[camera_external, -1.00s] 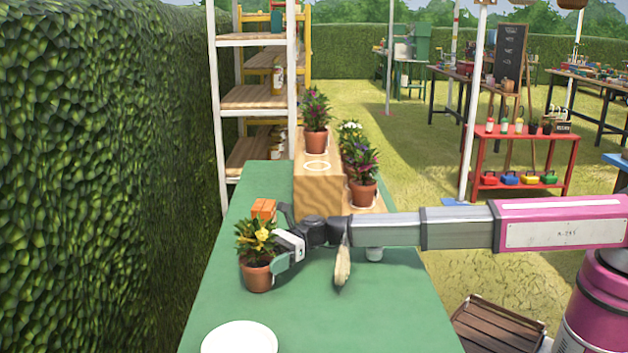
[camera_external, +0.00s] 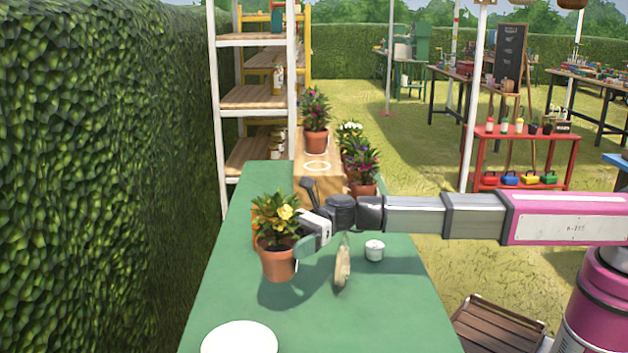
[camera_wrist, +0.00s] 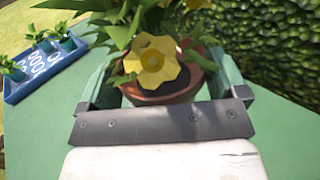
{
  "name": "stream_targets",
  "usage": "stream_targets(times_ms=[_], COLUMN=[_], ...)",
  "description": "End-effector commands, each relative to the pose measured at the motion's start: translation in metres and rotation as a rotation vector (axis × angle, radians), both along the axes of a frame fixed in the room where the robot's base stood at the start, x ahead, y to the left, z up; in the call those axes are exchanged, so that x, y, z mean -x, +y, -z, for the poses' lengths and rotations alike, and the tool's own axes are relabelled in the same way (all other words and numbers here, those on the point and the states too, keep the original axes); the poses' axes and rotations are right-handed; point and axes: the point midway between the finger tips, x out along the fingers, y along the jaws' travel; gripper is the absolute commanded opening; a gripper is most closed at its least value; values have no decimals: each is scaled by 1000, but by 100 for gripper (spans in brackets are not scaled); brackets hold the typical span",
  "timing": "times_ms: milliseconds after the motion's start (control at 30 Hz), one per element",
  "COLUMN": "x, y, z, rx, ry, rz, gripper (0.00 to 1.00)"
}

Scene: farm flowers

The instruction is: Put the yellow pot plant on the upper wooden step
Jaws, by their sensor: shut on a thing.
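The yellow pot plant (camera_external: 279,240) has green leaves, yellow blooms and a terracotta pot. My gripper (camera_external: 300,248) is shut on its pot and holds it above the green table, with a shadow below. In the wrist view a yellow flower (camera_wrist: 152,60) and the pot (camera_wrist: 165,95) sit between my gripper's fingers (camera_wrist: 165,85). The upper wooden step (camera_external: 317,171) stands farther back, with a white ring marked on its bare front part. A red-flowered pot plant (camera_external: 315,122) stands behind the ring on it. The lower step is partly hidden by my arm.
More pot plants (camera_external: 362,170) stand on the right, lower step. A white plate (camera_external: 240,338), a small white pot (camera_external: 375,250) and a brush-like thing (camera_external: 342,266) are on the table (camera_external: 220,290). A blue tray (camera_wrist: 50,75) with seedlings shows in the wrist view.

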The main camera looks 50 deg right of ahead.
Motion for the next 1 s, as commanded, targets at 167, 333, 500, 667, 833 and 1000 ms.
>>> stream_targets(times_ms=[167,333,500,667,833,1000], x=[-2,-26,-67,-102,-134,-159], y=[-3,-31,-84,-139,-200,-261], z=[-4,-20,-49,-77,-106,-135], rx=[-1,4,10,14,14,9], ry=[0,-1,-1,0,1,0], rz=[8,64,167,271,384,492], gripper=[53,53,53,53,53,53])
